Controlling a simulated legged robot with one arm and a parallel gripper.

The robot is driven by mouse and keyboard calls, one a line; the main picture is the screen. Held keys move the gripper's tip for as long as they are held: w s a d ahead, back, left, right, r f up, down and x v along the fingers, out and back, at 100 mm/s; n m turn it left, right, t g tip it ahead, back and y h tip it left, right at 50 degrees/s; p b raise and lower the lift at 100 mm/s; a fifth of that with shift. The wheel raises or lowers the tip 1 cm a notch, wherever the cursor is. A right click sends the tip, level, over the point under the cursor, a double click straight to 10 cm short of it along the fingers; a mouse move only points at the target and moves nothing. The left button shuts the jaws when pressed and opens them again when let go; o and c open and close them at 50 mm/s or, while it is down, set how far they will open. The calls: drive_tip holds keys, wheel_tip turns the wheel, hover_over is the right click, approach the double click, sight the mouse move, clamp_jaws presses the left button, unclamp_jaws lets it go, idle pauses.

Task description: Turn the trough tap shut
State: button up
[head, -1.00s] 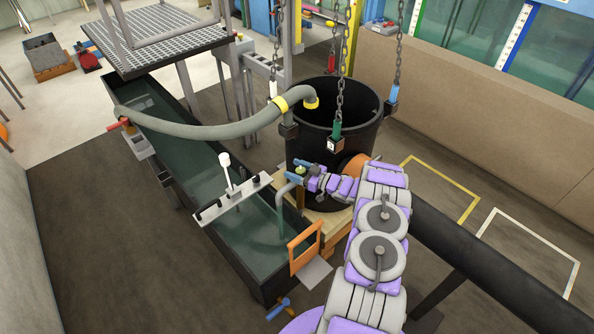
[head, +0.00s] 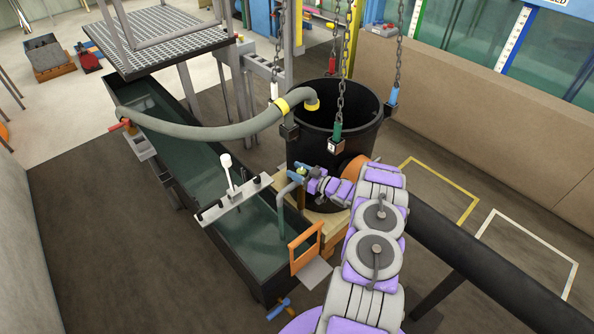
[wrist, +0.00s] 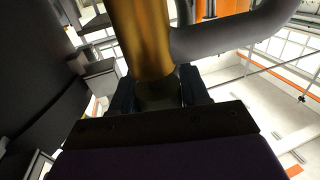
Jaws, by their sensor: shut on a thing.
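The trough tap (head: 300,171) is a small brass and blue-green fitting above the right edge of the long water trough (head: 176,180). Its grey bent spout (head: 281,203) reaches down into the trough. My gripper (head: 308,181) is at the tap, coming from the right, and is shut on it. In the wrist view a brass cylinder of the tap (wrist: 140,40) stands between my dark fingertips (wrist: 160,92), with a grey curved pipe (wrist: 225,35) beside it. The exact hold on the tap's handle is too small to tell in the head view.
A black tub (head: 335,125) hangs on chains just behind the tap. A grey hose (head: 200,128) runs from the trough's far end to the tub. An orange frame (head: 304,248) and a blue-handled valve (head: 280,307) are at the trough's near end. Open floor lies left of the trough.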

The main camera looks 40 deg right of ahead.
drive_tip(key=m+h+p, duration=0.2)
drive_tip(key=h, duration=0.1)
drive_tip(key=shift+w+d+r+t+h, duration=0.1)
drive_tip(key=shift+d+r+t+h, duration=0.1)
drive_tip(key=shift+t+h, duration=0.15)
drive_tip(key=m+h+p, duration=0.1)
drive_tip(key=m+h, duration=0.2)
drive_tip(key=h, duration=0.1)
drive_tip(key=shift+d, duration=0.1)
drive_tip(key=m+h, duration=0.2)
drive_tip(key=h, duration=0.1)
drive_tip(key=m+g+h, duration=0.1)
drive_tip(key=shift+d+f+h, duration=0.2)
drive_tip(key=shift+d+h, duration=0.05)
drive_tip(key=shift+d, duration=0.05)
drive_tip(key=shift+d+m+g+h+b, duration=0.15)
drive_tip(key=shift+m+g+h, duration=0.1)
drive_tip(key=shift+m+h, duration=0.25)
drive_tip(key=shift+d+m+g+h+b, duration=0.1)
drive_tip(key=shift+m+g+h+b, duration=0.15)
drive_tip(key=shift+h, duration=0.45)
drive_tip(key=shift+r, duration=0.1)
drive_tip(key=o, duration=0.9)
drive_tip(key=shift+o, duration=0.2)
drive_tip(key=p+v, duration=0.2)
drive_tip(key=v, duration=0.5)
drive_tip(key=shift+s, duration=0.3)
